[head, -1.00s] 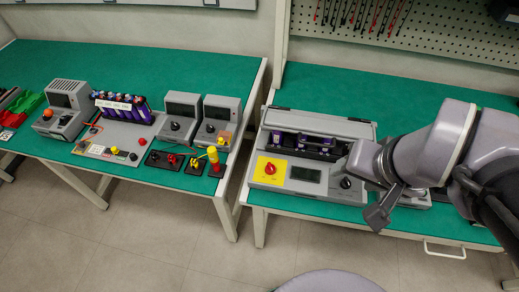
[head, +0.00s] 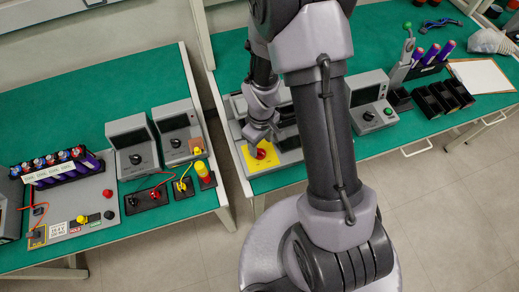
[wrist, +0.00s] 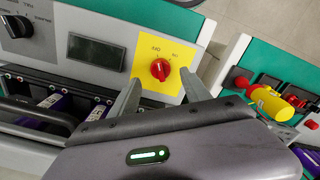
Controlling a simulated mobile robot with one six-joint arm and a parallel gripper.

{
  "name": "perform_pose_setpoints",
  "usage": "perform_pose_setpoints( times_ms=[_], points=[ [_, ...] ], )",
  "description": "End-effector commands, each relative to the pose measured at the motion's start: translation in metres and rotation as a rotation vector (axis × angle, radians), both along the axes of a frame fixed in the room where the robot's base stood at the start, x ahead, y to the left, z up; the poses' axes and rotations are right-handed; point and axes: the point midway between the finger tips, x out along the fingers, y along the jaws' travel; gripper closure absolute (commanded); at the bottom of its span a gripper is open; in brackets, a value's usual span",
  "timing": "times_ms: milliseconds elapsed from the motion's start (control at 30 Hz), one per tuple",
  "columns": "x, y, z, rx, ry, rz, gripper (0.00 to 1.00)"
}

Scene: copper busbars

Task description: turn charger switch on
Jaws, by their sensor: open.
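The charger's red rotary switch (head: 261,153) sits on a yellow plate (head: 247,172) at the front left of the grey charger. In the wrist view the red switch (wrist: 160,69) has its grip bar roughly upright in the picture, on the yellow plate (wrist: 143,48) with small markings too blurred to read. My gripper (wrist: 159,78) is open, with its fingertips on either side of the switch and nothing held; contact cannot be told. In the head view my gripper (head: 257,138) is just above the switch, and my arm hides much of the charger.
The charger's dark display (wrist: 95,52) and black knob (wrist: 17,27) lie beside the switch. A yellow-and-red device (wrist: 270,102) stands on the neighbouring bench, across a gap. Battery cells in a holder (head: 95,165) stand there too. Black bins (head: 437,100) stand at right.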

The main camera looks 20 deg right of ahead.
Motion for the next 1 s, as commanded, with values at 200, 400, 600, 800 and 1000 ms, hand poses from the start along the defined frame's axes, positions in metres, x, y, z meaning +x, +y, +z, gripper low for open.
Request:
perform_pose_setpoints(
  times_ms=[200, 400, 600, 800, 1000],
  points=[
    [0.000, 0.000, -0.037, 0.000, 0.000, -0.001, 0.44],
    [0.000, 0.000, -0.042, 0.000, -0.001, -0.002, 0.44],
    [0.000, 0.000, -0.042, 0.000, -0.001, -0.001, 0.52],
    [0.000, 0.000, -0.042, 0.000, -0.001, -0.001, 0.92],
    [0.000, 0.000, -0.042, 0.000, -0.001, -0.005, 1.00]
  ],
)
